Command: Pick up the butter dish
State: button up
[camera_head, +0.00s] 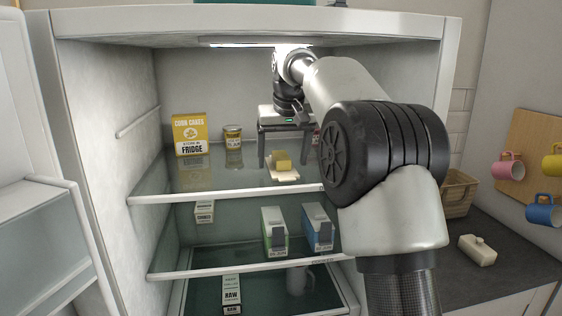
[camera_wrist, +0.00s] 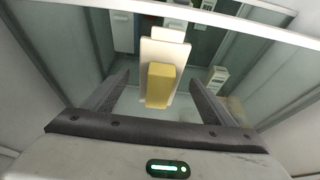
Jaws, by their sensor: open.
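The butter dish (camera_head: 285,178) is a pale cream tray with a yellow block of butter (camera_head: 282,160) on it. It sits on the fridge's top glass shelf, near the front edge. My gripper (camera_head: 285,158) points down above it, with its fingers apart on either side. In the wrist view, the dish (camera_wrist: 158,54) and its butter (camera_wrist: 160,82) lie between the two open fingers (camera_wrist: 158,80), with a gap on each side. Nothing is held. My arm hides part of the shelf on the right.
A yellow corn cakes box (camera_head: 192,134) and a jar (camera_head: 232,135) stand left of the dish. Green (camera_head: 274,230) and blue (camera_head: 317,228) cartons stand on the shelf below. A cream lidded object (camera_head: 477,250) and a basket (camera_head: 458,192) are on the worktop at right.

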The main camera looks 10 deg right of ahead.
jog(key=shift+w+f, duration=0.5)
jog(key=shift+w, duration=0.25)
jog(key=c, duration=1.3)
jog(key=shift+c, duration=0.6)
jog(key=shift+r, duration=0.2)
